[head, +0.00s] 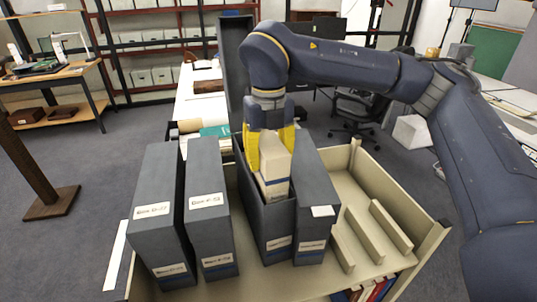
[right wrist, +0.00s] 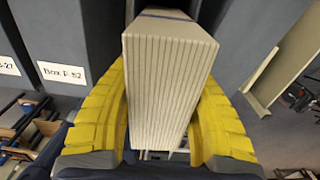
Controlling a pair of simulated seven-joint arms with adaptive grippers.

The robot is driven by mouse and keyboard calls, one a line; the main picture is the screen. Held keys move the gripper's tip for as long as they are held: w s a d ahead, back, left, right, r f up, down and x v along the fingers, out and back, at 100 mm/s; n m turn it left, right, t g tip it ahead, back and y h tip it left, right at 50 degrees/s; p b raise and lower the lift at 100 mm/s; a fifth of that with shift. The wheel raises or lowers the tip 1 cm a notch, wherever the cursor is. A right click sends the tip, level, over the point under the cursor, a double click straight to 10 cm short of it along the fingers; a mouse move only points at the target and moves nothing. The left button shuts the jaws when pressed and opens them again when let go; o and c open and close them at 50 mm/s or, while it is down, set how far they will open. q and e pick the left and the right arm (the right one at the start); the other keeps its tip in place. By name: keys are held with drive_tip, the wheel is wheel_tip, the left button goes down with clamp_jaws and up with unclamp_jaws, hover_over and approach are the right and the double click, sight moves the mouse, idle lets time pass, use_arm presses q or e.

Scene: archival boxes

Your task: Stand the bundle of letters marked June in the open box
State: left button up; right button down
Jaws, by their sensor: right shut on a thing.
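My right gripper (head: 270,150) has yellow fingers and is shut on a cream bundle of letters (head: 275,172), one finger on each side. The bundle is upright at the mouth of the open dark grey box (head: 264,222). Its lower end is hidden behind the box's front wall, so I cannot tell whether it touches the bottom. Its marking is too small to read. The right wrist view shows the bundle's layered edges (right wrist: 165,85) between the yellow fingers (right wrist: 160,110), and a blue band at its far end. The box's tall lid (head: 234,75) stands raised behind it. My left gripper is not in view.
Two closed grey boxes (head: 158,210) (head: 211,205) stand to the left, and another grey box (head: 316,200) stands close on the right. The beige cart (head: 350,185) has low dividers (head: 391,226) and free room at its right side.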

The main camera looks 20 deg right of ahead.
sight(268, 141)
drive_tip(key=shift+f, duration=1.15)
drive_tip(key=c, duration=0.7)
unclamp_jaws()
drive_tip(key=shift+o, duration=0.2)
drive_tip(key=shift+r, duration=2.95)
